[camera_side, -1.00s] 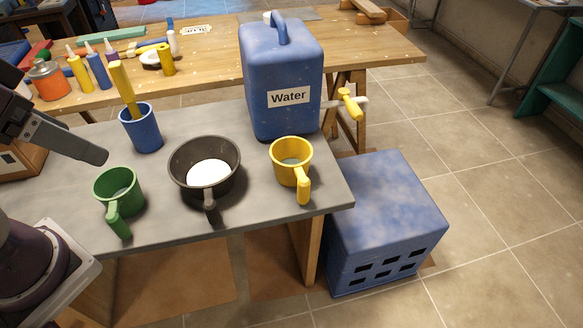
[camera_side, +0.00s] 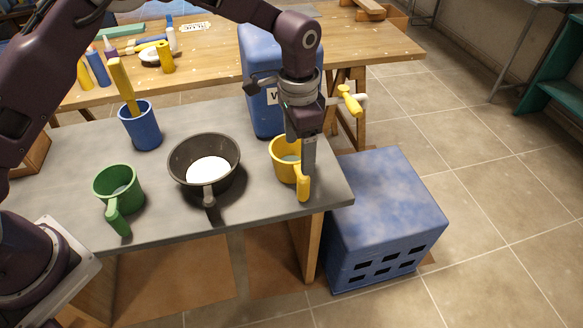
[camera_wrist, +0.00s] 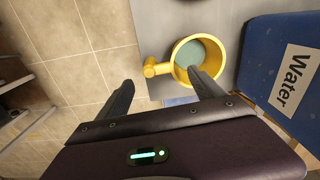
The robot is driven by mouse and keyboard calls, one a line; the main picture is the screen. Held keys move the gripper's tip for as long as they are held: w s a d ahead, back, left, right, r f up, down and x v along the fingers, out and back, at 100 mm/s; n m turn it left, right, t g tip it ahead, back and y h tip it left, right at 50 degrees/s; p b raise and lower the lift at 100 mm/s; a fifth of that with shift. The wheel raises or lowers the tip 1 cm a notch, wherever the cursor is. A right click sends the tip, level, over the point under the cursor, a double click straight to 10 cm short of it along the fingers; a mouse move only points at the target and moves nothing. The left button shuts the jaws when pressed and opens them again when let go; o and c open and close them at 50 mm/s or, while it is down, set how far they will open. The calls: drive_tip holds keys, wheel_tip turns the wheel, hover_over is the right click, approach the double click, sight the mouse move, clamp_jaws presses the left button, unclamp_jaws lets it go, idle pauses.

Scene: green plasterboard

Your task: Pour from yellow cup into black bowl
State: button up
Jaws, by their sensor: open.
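The yellow cup (camera_side: 284,160) stands upright near the right end of the grey table, its handle towards the front. In the wrist view the yellow cup (camera_wrist: 178,69) shows a grey-green content inside. My gripper (camera_side: 305,160) is above and at the cup's right side, pointing down, and hides part of it. In the wrist view my gripper (camera_wrist: 160,88) has its fingers spread, with one finger by the cup's rim and nothing held. The black bowl (camera_side: 179,172) stands left of the cup, with white content and a handle to the front.
A green cup (camera_side: 118,186) and a blue cup (camera_side: 141,128) with a yellow tool stand left of the bowl. The blue water container (camera_side: 259,60) is close behind the yellow cup. A blue crate (camera_side: 385,215) stands right of the table.

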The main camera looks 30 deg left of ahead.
sight(302, 179)
drive_tip(key=f, duration=0.6)
drive_tip(key=d+f, duration=0.1)
drive_tip(key=f, duration=0.3)
drive_tip(key=shift+r, duration=0.1)
drive_tip(key=c, duration=1.6)
